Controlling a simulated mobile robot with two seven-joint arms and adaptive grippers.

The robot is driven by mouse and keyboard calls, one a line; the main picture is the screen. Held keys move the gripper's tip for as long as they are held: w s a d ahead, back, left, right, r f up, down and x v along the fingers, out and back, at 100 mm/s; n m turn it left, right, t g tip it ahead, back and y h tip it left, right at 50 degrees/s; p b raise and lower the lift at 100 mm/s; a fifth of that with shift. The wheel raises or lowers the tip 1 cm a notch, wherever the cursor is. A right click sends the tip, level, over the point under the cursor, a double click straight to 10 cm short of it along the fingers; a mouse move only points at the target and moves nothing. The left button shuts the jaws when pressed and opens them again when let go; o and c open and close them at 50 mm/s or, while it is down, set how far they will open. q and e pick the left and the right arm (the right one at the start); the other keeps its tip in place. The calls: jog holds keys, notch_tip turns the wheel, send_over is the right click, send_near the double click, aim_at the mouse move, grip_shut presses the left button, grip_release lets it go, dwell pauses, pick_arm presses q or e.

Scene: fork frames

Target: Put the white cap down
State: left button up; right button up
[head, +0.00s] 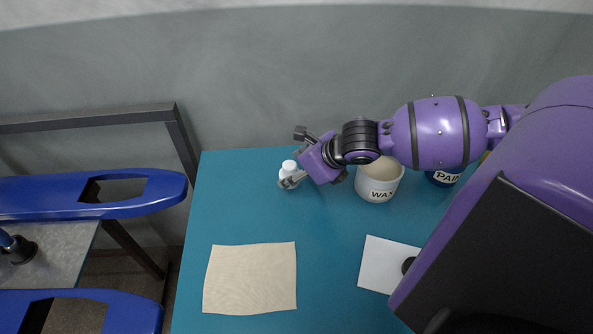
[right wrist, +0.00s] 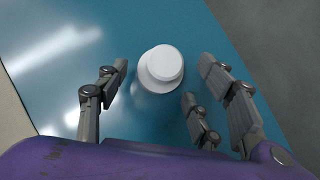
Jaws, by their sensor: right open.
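The white cap (head: 289,165) is a small round piece at the back left of the teal table. It appears to sit on top of a small white bottle (head: 286,174). In the right wrist view the cap (right wrist: 164,62) is seen from above, over the wider round white bottle body (right wrist: 150,82). My right gripper (head: 297,159) is open at the bottle, its fingers spread on either side of the cap. In the right wrist view a gap shows between cap and fingers. My left gripper is not in view.
A white WAX pot (head: 379,185) and a dark PAINT-labelled container (head: 444,178) stand right of the bottle, partly behind my right arm. A beige cloth (head: 250,279) lies front left on the teal table (head: 325,225). A white sheet (head: 383,265) lies front right. The table's middle is clear.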

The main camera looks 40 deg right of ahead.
jog(key=p+v, duration=0.2)
jog(key=v, duration=0.9)
jog(key=shift+s+r+p, duration=0.2)
jog(key=shift+r+p, duration=0.15)
jog(key=shift+p, duration=0.05)
jog(key=shift+f, duration=0.1)
